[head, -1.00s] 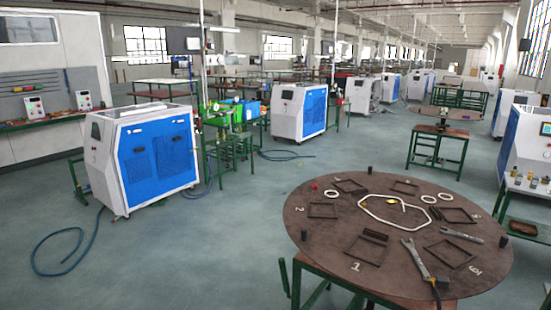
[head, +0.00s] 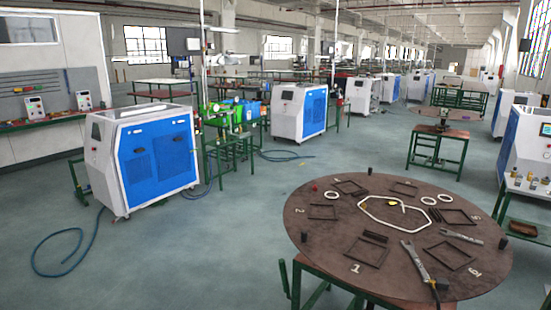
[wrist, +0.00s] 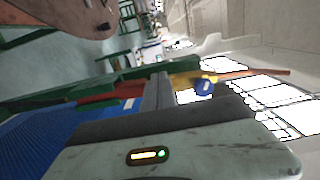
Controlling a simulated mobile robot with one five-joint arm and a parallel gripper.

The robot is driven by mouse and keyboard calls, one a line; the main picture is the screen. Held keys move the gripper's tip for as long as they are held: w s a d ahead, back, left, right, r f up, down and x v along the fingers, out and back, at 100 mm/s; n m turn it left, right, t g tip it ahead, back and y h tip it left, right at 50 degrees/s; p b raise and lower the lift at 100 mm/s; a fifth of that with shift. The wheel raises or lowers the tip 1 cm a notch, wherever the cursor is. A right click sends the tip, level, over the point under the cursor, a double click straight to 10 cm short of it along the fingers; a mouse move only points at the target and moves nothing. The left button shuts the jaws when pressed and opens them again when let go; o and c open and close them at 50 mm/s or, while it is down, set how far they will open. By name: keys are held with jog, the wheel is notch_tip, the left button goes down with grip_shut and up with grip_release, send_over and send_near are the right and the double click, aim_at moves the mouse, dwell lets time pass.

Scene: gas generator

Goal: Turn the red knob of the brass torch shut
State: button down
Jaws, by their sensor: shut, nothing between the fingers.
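In the wrist view, a brass-yellow fitting with a blue round knob (wrist: 203,87) stands beyond the near machine. A copper-coloured rod (wrist: 245,73) extends from it to the right. It may be the brass torch, but I cannot tell for certain. I cannot make out a red knob on it. In the head view, the green bench (head: 228,140) behind the near blue-and-white machine carries small items too tiny to tell apart.
A round brown table (head: 330,255) with frames and tools stands at right. A blue hose (head: 75,255) lies on the floor. Open floor lies between.

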jog(key=shift+s+d+r, duration=0.1)
jog(key=shift+r, duration=0.15)
dwell(0.4)
jog(key=shift+w+a+r, duration=0.1)
jog(key=shift+w+a, duration=0.1)
jog(key=shift+a, duration=0.15)
jog(key=shift+a+f+v, duration=0.25)
jog(key=shift+f+v, duration=0.4)
jog(key=shift+v, duration=2.9)
jog(key=x, duration=0.7)
jog(key=shift+w+b, duration=0.2)
jog(key=shift+b, duration=0.15)
jog(key=shift+s+d+r, duration=0.1)
jog(key=shift+s+d, duration=0.2)
jog(key=shift+d, duration=0.25)
jog(key=shift+r, duration=0.2)
